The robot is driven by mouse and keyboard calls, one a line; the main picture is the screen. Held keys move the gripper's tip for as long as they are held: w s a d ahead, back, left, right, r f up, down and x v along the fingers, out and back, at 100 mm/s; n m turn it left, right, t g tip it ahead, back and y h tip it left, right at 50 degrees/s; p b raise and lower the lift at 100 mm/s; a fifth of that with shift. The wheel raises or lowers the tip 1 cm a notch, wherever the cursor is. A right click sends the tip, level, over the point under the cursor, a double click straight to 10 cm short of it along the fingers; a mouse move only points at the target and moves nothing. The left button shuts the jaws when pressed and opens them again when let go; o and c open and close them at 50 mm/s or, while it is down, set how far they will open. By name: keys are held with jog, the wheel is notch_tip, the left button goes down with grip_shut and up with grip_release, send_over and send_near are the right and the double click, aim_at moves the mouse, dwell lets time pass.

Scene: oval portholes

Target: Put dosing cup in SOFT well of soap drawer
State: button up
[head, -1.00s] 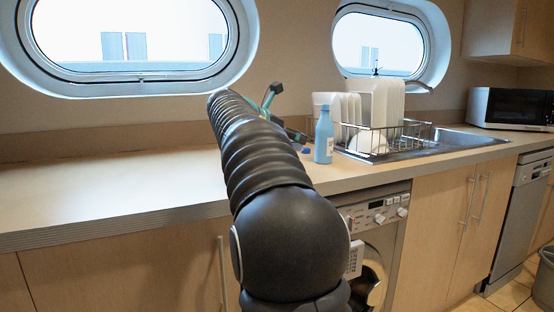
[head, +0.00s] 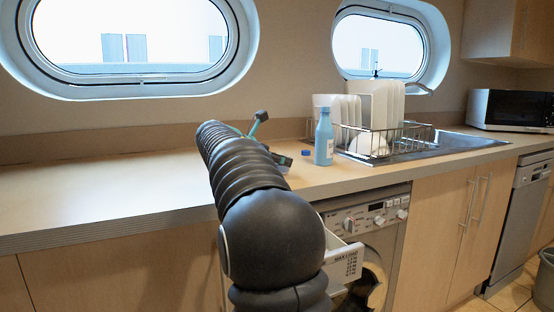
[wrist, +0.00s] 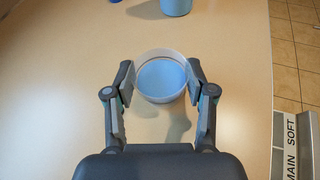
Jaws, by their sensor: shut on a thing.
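The dosing cup (wrist: 145,91), round and clear-walled with blue liquid inside, is between the fingertips of my gripper (wrist: 161,78) in the wrist view. My gripper is shut on it, one finger on each side, over the countertop. The cup looks upright; its height above the counter is hard to tell. The pulled-out soap drawer (wrist: 279,146) shows at the lower right of the wrist view, with SOFT and MAIN labels, beyond the counter's edge. Its white front (head: 343,262) shows in the head view, partly behind my arm. The cup is hidden there.
A blue bottle (head: 324,140) and a small blue cap (head: 306,152) stand on the counter, left of the dish rack (head: 412,134) and sink. The washing machine (head: 378,207) is under the counter. The counter's left side (head: 90,195) is clear.

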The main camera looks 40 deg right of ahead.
jog(key=shift+f, duration=0.25)
jog(key=o, duration=1.2)
jog(key=shift+c, duration=0.2)
jog(key=shift+f+b, duration=0.15)
jog(key=shift+b, duration=0.7)
